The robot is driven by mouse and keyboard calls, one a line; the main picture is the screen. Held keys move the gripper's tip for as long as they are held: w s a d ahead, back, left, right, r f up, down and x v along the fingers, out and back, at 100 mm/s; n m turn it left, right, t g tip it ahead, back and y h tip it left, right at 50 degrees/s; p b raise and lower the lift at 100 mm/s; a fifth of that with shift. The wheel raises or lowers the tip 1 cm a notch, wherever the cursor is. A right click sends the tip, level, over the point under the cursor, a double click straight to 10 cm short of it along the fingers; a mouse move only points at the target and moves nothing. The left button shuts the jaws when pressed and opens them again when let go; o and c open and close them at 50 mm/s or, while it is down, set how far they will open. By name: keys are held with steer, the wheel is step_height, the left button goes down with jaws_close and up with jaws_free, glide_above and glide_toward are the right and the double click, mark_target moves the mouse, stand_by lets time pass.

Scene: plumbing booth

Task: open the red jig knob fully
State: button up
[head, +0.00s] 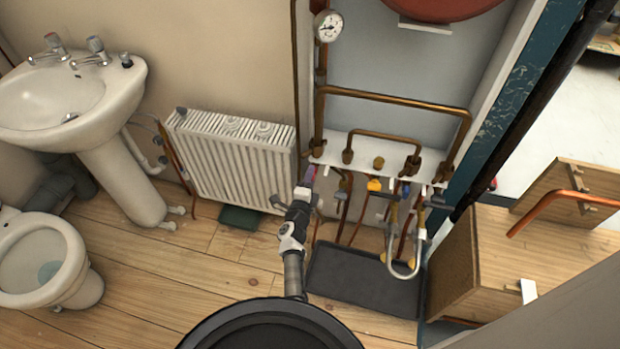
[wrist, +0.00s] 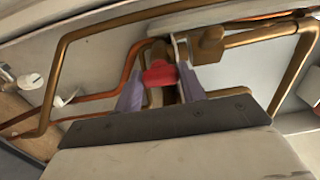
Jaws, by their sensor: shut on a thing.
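The red jig knob (wrist: 160,74) sits between the two purple-grey fingers of my gripper (wrist: 160,92) in the wrist view, on a brass fitting of the copper pipework. The fingers are closed on its sides. In the head view my gripper (head: 309,177) is at the left end of the white pipe shelf, below the copper pipes. A little red shows there at the fingertips, and most of the knob is hidden by the gripper. How far the knob is turned cannot be told.
Copper pipes (head: 395,97) run above and around the gripper. A yellow knob (head: 374,184) is just to its right. The radiator (head: 232,150) stands close on the left. A dark tray (head: 362,278) lies on the floor below, with a wooden bench (head: 530,245) at right.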

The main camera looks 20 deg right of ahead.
steer(key=o, duration=1)
steer(key=shift+s+a, duration=0.1)
steer(key=v, duration=1.3)
steer(key=shift+s+a, duration=0.15)
steer(key=shift+s, duration=0.05)
steer(key=shift+r, duration=0.1)
